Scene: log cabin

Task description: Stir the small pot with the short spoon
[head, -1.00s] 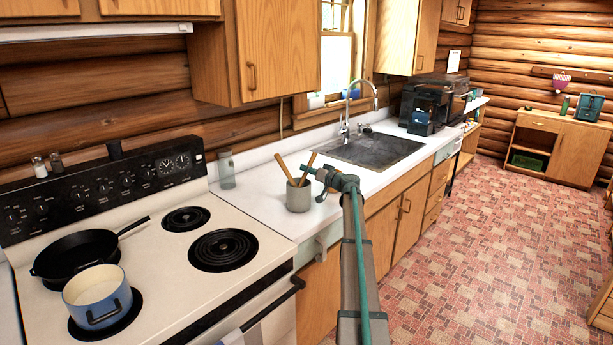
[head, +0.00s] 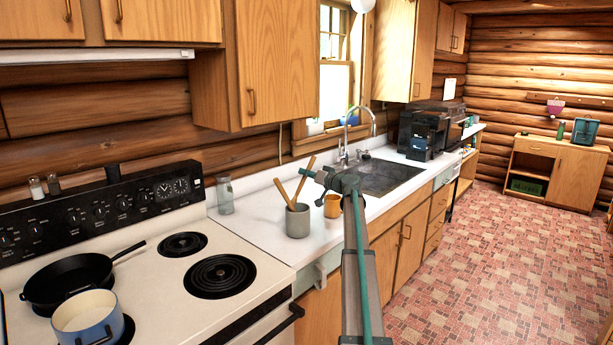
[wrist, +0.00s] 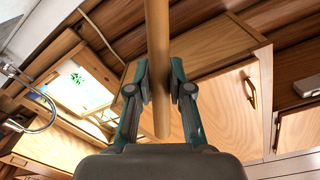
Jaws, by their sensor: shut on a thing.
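The small pot (head: 87,316) is blue outside and cream inside. It stands on the stove's front left burner, cut off by the lower picture edge. A grey crock (head: 298,221) on the counter holds two wooden handles. One handle (head: 303,181) leans right beside my gripper (head: 318,178); the other (head: 282,192) leans left. In the wrist view my gripper (wrist: 160,88) is shut on a wooden handle (wrist: 157,45) that runs upward out of the picture. The spoon's bowl is hidden, so I cannot tell whether it is the short spoon.
A black frying pan (head: 70,276) sits behind the pot. Two right burners (head: 219,276) are bare. An orange cup (head: 332,206) stands right of the crock, partly behind my arm. A glass jar (head: 225,196) stands by the wall. The sink (head: 385,178) lies beyond.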

